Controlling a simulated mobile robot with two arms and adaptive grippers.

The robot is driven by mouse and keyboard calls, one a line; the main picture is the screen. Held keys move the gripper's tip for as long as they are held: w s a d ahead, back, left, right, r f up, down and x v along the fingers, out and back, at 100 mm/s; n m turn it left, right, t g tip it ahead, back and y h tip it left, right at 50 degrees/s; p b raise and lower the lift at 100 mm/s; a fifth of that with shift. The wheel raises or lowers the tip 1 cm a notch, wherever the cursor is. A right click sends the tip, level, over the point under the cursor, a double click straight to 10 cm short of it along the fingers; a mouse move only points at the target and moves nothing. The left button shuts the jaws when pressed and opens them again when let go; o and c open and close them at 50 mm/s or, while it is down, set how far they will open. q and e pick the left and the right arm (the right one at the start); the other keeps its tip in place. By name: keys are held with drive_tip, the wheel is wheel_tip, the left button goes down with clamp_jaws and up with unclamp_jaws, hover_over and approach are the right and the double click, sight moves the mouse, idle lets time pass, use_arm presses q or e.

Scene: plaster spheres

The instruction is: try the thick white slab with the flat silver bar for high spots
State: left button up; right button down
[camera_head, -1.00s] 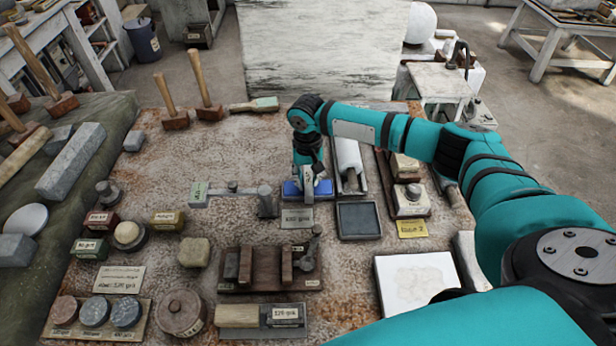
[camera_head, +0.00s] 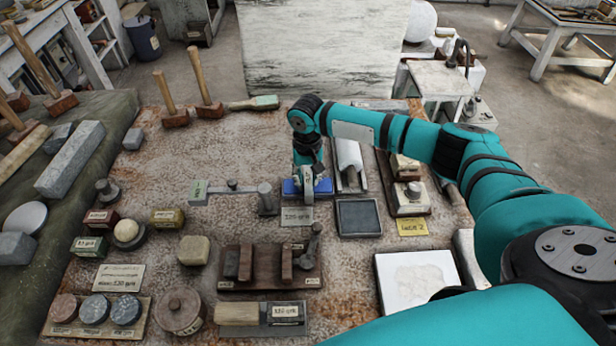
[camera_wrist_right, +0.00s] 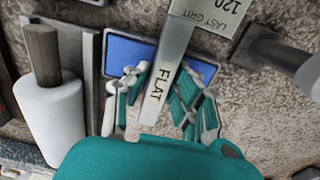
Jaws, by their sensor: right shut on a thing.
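The thick white slab (camera_head: 384,268) lies flat at the front right of the bench, with a pale uneven patch on top. My arm partly covers its right side. The flat silver bar (camera_wrist_right: 172,50), marked "FLAT", shows in the right wrist view. My right gripper (camera_wrist_right: 158,95) is shut on it, with fingers on both sides of the bar. In the head view my right gripper (camera_head: 307,186) points down at a blue pad (camera_head: 290,188), well behind the slab; the bar is mostly hidden there. Whether the bar touches the pad I cannot tell. My left gripper is out of view.
A dark framed plate (camera_head: 359,217) lies between the blue pad and the slab. A white roller (camera_head: 348,153) in a tray stands right of the gripper. A yellow-tagged block (camera_head: 411,199) sits farther right. A wooden rack (camera_head: 268,267) stands left of the slab.

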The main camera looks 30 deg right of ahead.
sight(308, 178)
drive_tip(key=shift+s+f+p, duration=0.1)
drive_tip(key=shift+p, duration=0.4)
idle(1.7)
wheel_tip(308, 178, up, 7)
drive_tip(key=p, duration=0.8)
idle(0.4)
idle(0.4)
